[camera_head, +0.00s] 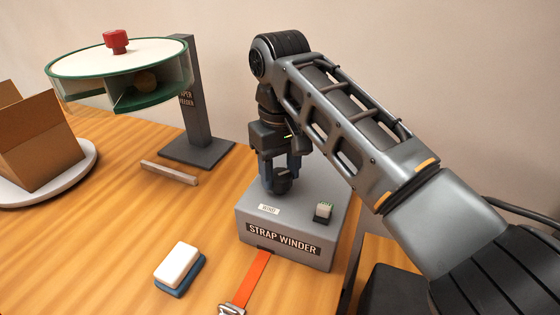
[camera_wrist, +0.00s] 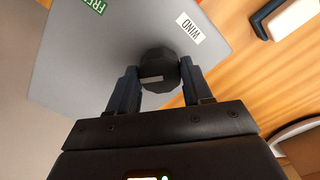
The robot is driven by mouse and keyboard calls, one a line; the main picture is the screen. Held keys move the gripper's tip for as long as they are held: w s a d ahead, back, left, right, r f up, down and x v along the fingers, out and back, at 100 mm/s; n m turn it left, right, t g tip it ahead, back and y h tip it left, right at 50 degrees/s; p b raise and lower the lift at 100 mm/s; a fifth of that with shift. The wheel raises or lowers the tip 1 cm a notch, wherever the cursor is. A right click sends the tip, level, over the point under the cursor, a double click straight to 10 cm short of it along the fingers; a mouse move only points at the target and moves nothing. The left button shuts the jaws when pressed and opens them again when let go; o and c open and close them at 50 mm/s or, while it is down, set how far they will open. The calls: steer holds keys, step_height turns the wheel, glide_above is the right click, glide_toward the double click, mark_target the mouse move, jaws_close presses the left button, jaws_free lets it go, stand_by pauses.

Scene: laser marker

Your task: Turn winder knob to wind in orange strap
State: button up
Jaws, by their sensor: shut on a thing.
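The grey strap winder box (camera_head: 296,215) stands on the wooden table, with a "STRAP WINDER" label on its front. Its dark faceted winder knob (camera_wrist: 157,68) is on the top face, beside a "WIND" label. My gripper (camera_wrist: 158,75) is shut on the knob, one finger on each side. In the head view my gripper (camera_head: 280,180) points down at the box top, and its fingers hide much of the knob. The orange strap (camera_head: 257,273) comes out of the box's front slot and lies on the table toward a metal buckle (camera_head: 231,309) at the bottom edge.
A small switch (camera_head: 323,211) sits on the box's right side. A white and blue block (camera_head: 179,268) lies to the front left. A wooden bar (camera_head: 170,172), a round feeder on a dark stand (camera_head: 192,110) and a cardboard box (camera_head: 35,140) on a white disc are further left.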

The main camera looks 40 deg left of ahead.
steer(key=n+p, duration=0.2)
steer(key=n, duration=0.3)
steer(key=shift+r+n, duration=0.15)
steer(key=shift+n, duration=0.15)
steer(key=n+p, duration=0.1)
steer(key=n, duration=0.5)
steer(key=shift+a, duration=0.1)
steer(key=n, duration=0.6)
steer(key=shift+n, duration=0.3)
steer(key=n, duration=0.6)
steer(key=shift+n, duration=0.3)
steer(key=o, duration=1)
steer(key=shift+o, duration=0.2)
